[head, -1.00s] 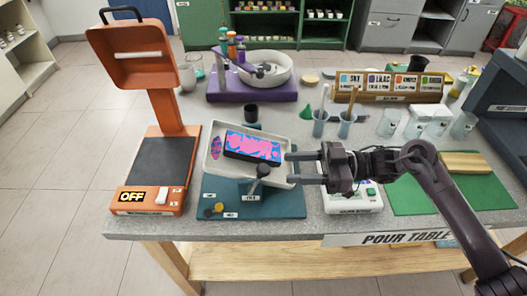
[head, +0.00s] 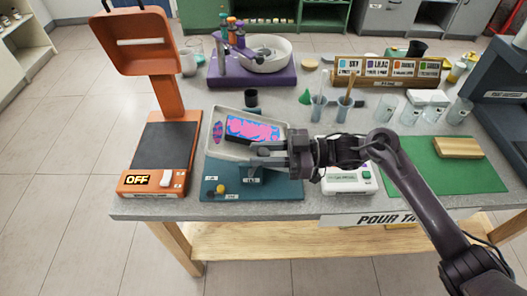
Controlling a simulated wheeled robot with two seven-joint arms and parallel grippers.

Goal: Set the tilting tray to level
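The white tilting tray (head: 214,150) stands on a teal base (head: 285,190) near the front of the table. It slopes down toward the right. A dark-sided slab (head: 253,130) with a pink and blue top lies in it, beside a smaller pink and blue patch (head: 217,131) at the left. My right gripper (head: 262,154) reaches in from the right, with its fingers at the tray's front right side. The fingers cover the dark knob in front of the tray, and I cannot tell whether they grip it. My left gripper is not in view.
An orange stand (head: 158,150) reading OFF is close on the left. A white device (head: 347,180) sits just right of the teal base. A small black cup (head: 251,97) and a purple turntable unit (head: 250,77) stand behind. A green mat (head: 430,175) lies right.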

